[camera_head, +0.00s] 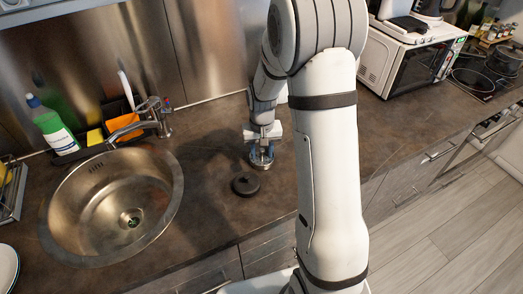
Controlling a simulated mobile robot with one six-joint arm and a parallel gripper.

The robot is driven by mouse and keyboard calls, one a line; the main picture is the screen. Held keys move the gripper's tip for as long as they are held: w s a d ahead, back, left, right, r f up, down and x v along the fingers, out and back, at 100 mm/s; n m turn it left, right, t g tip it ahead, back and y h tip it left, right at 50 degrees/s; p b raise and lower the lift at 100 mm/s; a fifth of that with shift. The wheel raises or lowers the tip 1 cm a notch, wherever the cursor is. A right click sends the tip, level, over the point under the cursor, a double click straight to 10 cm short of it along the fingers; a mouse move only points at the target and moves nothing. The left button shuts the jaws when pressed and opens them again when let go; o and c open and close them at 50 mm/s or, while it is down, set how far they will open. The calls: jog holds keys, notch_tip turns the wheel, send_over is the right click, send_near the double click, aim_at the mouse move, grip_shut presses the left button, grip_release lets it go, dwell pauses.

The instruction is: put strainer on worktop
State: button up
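My gripper (262,151) points down over the dark worktop (215,150), right of the sink. A small round shiny metal piece, which looks like the strainer (261,161), sits between and below its bluish fingertips. The fingers appear closed on it. It is at or just above the worktop; I cannot tell whether it touches. A dark round disc-like thing (245,184) with a small raised or hollow centre lies on the worktop just in front and to the left of the gripper. The drain (132,218) shows at the bottom of the round sink (95,205).
A tap (150,118) stands behind the sink. A green bottle (52,125), sponge and brush stand in a dark caddy at the back left. Plates and a rack are at the left edge. A microwave (412,60) and hob (480,78) are at the right.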

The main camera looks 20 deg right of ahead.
aim_at(262, 150)
jog(key=shift+r, duration=0.1)
notch_tip(262, 150, up, 12)
jog(key=s+r+t, duration=0.1)
jog(key=s+r, duration=0.2)
jog(key=s, duration=0.8)
jog(key=s+r+n+t, duration=0.1)
jog(key=s+r+t, duration=0.1)
jog(key=s, duration=0.9)
jog(key=shift+a+r+b, duration=0.3)
jog(key=shift+a+r, duration=0.1)
jog(key=shift+r, duration=0.35)
